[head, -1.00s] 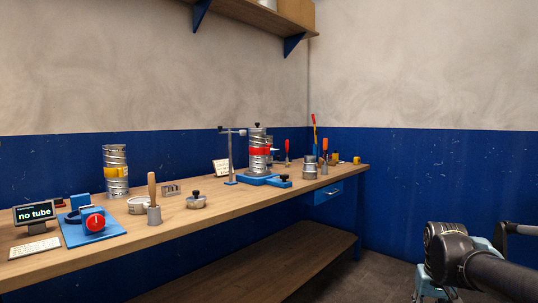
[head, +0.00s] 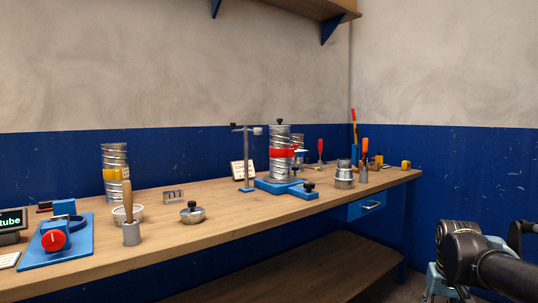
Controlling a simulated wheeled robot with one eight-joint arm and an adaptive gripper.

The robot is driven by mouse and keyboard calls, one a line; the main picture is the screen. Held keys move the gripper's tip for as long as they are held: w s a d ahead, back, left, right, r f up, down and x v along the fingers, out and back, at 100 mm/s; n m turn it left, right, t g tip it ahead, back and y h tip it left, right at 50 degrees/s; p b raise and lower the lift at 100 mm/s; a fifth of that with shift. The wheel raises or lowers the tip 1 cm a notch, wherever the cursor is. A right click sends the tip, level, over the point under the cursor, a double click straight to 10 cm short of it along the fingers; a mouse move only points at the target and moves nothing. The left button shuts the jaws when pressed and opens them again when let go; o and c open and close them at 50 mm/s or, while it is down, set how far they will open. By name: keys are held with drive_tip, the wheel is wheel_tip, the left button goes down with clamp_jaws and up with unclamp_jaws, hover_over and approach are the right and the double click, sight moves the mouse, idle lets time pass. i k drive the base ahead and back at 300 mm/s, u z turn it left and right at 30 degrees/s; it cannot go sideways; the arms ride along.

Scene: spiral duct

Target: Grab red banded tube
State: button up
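The red banded tube (head: 280,163) is a spiral metal duct with a red band around its middle. It stands upright on a blue base (head: 266,184) on the workbench, with a black knob at its top. A yellow banded tube (head: 116,186) stands at the left of the bench. My arm shows at the lower right, away from the bench; its gripper fingers cannot be made out.
The wooden bench (head: 220,208) runs along the wall. A metal stand (head: 246,160) with a side arm is left of the red banded tube. A metal stepped fitting (head: 344,174) stands to its right. A lidded dish (head: 192,213) and a wooden-handled tool (head: 129,212) stand nearer the front edge.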

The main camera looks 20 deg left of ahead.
sight(280, 151)
drive_tip(key=u, duration=0.4)
drive_tip(key=i, duration=1.05)
drive_tip(key=u, duration=0.4)
